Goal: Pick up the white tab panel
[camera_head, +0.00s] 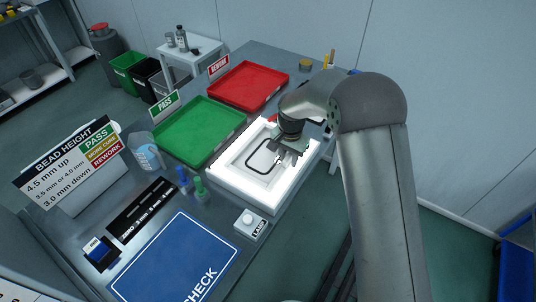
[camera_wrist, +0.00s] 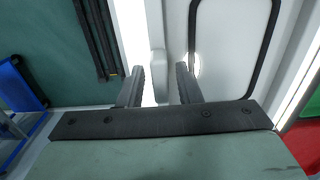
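The white tab panel (camera_head: 264,158) lies in a bright white frame-shaped fixture (camera_head: 236,184) on the bench and carries a black rounded loop of bead. In the wrist view the panel (camera_wrist: 228,48) fills the upper right, with its small white tab (camera_wrist: 158,66) sticking out toward the left. My gripper (camera_wrist: 159,84) is open, with one dark finger on each side of the tab and a gap showing beside it. In the head view my gripper (camera_head: 291,148) is over the right part of the fixture and hides part of the panel. I cannot tell the fingers' exact height.
A green PASS tray (camera_head: 199,131) and a red REWORK tray (camera_head: 249,85) lie behind the fixture. A LAMP button box (camera_head: 250,224), a blue CHECK mat (camera_head: 176,262) and small blue and green bottles (camera_head: 200,189) stand at the front and left.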

